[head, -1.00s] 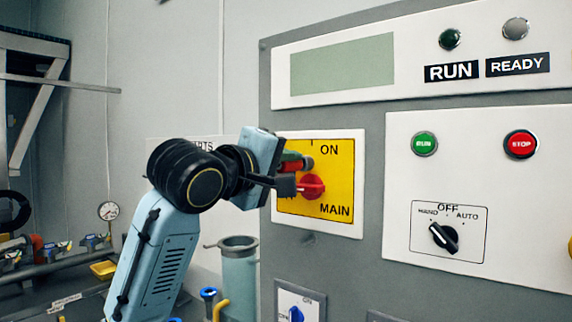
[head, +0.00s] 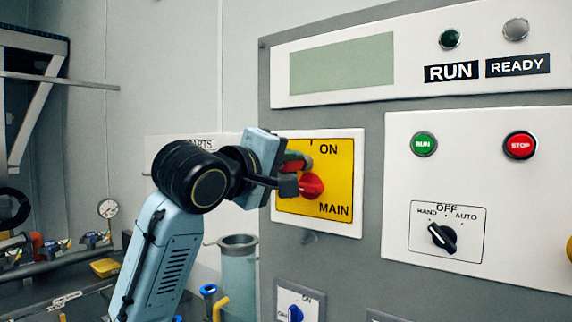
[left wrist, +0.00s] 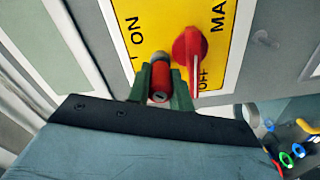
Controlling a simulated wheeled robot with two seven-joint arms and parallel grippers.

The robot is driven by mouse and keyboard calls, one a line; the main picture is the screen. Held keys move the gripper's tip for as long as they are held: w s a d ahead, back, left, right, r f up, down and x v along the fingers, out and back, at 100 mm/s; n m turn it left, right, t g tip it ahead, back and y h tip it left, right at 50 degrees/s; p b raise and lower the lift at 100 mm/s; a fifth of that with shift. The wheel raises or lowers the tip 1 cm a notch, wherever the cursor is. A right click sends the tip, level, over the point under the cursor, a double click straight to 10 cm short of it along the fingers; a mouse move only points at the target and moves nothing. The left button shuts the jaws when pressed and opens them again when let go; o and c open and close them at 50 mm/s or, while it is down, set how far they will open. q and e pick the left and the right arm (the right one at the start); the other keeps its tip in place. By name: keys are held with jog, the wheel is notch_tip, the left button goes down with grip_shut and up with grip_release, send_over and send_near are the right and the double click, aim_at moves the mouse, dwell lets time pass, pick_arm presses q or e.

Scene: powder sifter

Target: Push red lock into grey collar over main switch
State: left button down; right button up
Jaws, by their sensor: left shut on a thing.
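The red lock (left wrist: 160,84), a small red cylinder with a keyhole in its near end, sits between the green-looking fingers of my left gripper (head: 288,173). The gripper is shut on it. The lock's far end is at the grey collar (head: 308,163) on the yellow main switch plate (head: 342,178); I cannot tell how deep it sits. The collar shows partly beyond the lock in the left wrist view (left wrist: 160,57). The red main switch knob (head: 312,187) is beside the lock and close to one finger. My right gripper is not in view.
Right of the plate is a white panel with a green RUN button (head: 424,144), a red STOP button (head: 520,145) and a black selector (head: 442,237). A blue switch (head: 296,313) is below. Pipes and a gauge (head: 108,209) are at left.

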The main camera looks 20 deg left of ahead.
pick_arm(q)
jog(key=shift+w+d, duration=0.2)
jog(key=shift+w, duration=0.35)
jog(key=c, duration=1.2)
grip_release()
jog(key=shift+o, duration=0.2)
